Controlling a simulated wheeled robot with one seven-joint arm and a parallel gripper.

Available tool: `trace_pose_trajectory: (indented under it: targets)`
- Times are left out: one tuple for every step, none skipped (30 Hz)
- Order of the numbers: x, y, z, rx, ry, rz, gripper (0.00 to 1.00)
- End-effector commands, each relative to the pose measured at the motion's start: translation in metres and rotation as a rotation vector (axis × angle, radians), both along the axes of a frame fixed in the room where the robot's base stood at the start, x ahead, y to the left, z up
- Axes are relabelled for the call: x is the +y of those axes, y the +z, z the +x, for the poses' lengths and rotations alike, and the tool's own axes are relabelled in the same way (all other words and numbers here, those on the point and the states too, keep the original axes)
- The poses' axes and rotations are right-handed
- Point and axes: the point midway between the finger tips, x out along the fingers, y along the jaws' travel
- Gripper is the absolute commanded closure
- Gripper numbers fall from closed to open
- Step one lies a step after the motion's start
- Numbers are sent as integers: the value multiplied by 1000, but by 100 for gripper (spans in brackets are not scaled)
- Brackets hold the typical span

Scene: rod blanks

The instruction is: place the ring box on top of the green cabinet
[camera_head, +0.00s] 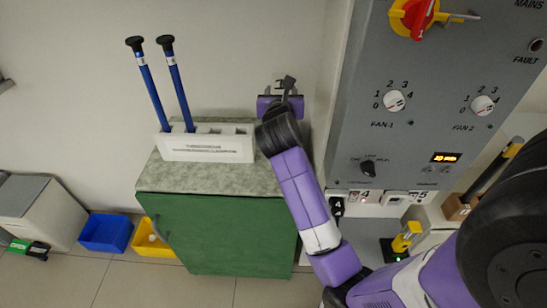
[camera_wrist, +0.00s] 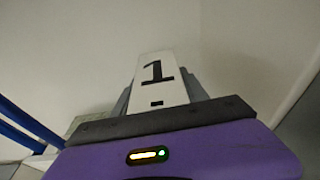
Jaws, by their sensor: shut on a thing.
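The green cabinet (camera_head: 215,235) stands in the middle of the head view with a speckled grey-green top (camera_head: 185,180). My gripper (camera_head: 288,84) is above and behind the right part of that top, near the wall. In the wrist view, my gripper (camera_wrist: 160,95) has its dark fingers on both sides of a white piece marked 1 (camera_wrist: 157,70) and is shut on it. The piece has a small black slot. I cannot tell surely that it is the ring box. In the head view it is mostly hidden by my gripper.
A white rack (camera_head: 207,150) with two blue black-capped rods (camera_head: 150,90) stands on the cabinet top, close to my forearm. A grey control panel (camera_head: 430,110) rises at right. Blue (camera_head: 105,232) and yellow (camera_head: 150,242) bins stand at left. The cabinet top's front strip is bare.

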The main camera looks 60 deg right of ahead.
Motion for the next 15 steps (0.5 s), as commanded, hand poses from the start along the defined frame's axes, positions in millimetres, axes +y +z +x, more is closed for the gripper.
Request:
trace_pose_trajectory:
  targets:
    - [0, -7, 0, 4, 0, -2, 100]
    - [0, -12, 0, 3, 0, -3, 100]
    - [0, -19, 0, 4, -1, -3, 100]
    - [0, -25, 0, 5, 0, -3, 100]
    - [0, -33, -1, 7, 0, -2, 100]
    - [0, -42, 0, 6, 0, -2, 100]
    - [0, -50, -1, 7, -1, -2, 100]
    - [0, -57, -1, 6, 0, -2, 100]
    - [0, -67, -1, 6, 0, -1, 100]
    - [0, -74, 0, 6, 0, -4, 100]
    - [0, -82, 0, 6, 0, -2, 100]
    - [0, -91, 0, 5, 1, -3, 100]
    - [0, -99, -1, 6, 0, -1, 100]
    - [0, -106, 0, 6, 0, -2, 100]
    - [0, -116, 0, 5, 0, -2, 100]
